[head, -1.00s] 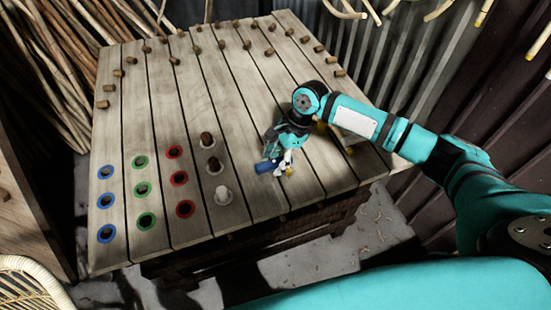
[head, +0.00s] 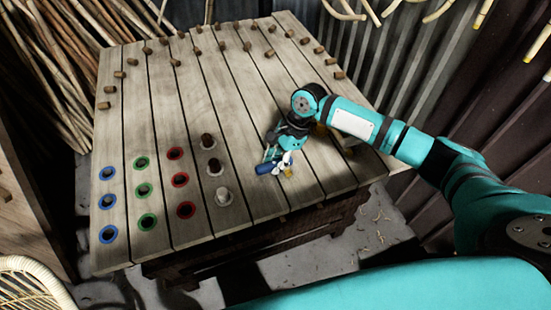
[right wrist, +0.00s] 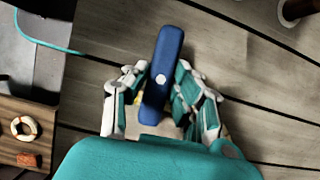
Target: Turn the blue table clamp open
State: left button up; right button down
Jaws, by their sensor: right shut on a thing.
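The blue table clamp (head: 265,168) is at the front right part of the wooden table, and only its blue handle shows clearly. My right gripper (head: 278,163) is at the clamp, reaching in from the right. In the right wrist view the blue handle (right wrist: 162,70) is a long bar with a pale hexagonal bolt head. It stands nearly upright in that picture, leaning slightly right. The fingers of my right gripper (right wrist: 160,92) are on both sides of the handle and shut on it. The clamp's lower part is hidden by the gripper. My left gripper is not in view.
The slatted wooden table (head: 235,110) has rows of short wooden pegs along its back and sides. Blue, green and red ringed holes (head: 142,190) and several pegs stand left of the clamp. A wicker chair (head: 30,280) is at the lower left. The table's middle is clear.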

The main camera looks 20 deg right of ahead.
jog(key=shift+a+r+n+g+p, duration=0.25)
jog(key=shift+n+p, duration=0.5)
jog(key=shift+p, duration=1.3)
jog(key=shift+d+r+n+g+p, duration=0.15)
jog(key=shift+n+g+p, duration=0.4)
jog(key=shift+p, duration=1.5)
jog(key=shift+f+n, duration=0.2)
jog(key=shift+n, duration=0.4)
jog(key=shift+w+f+n+g, duration=0.2)
jog(key=shift+n+g, duration=0.1)
jog(key=shift+n, duration=0.7)
jog(key=n+h, duration=0.1)
jog(key=n, duration=0.1)
jog(key=n+g+h, duration=0.1)
jog(key=n, duration=0.2)
jog(key=shift+g+b, duration=0.3)
jog(key=shift+b, duration=0.05)
jog(key=n+h, duration=0.1)
jog(key=n, duration=0.2)
jog(key=shift+a+n, duration=0.1)
jog(key=shift+n, duration=0.3)
jog(key=shift+n+h, duration=0.7)
jog(key=shift+n, duration=0.8)
jog(key=c, duration=1.1)
grip_release()
jog(key=shift+g, duration=0.3)
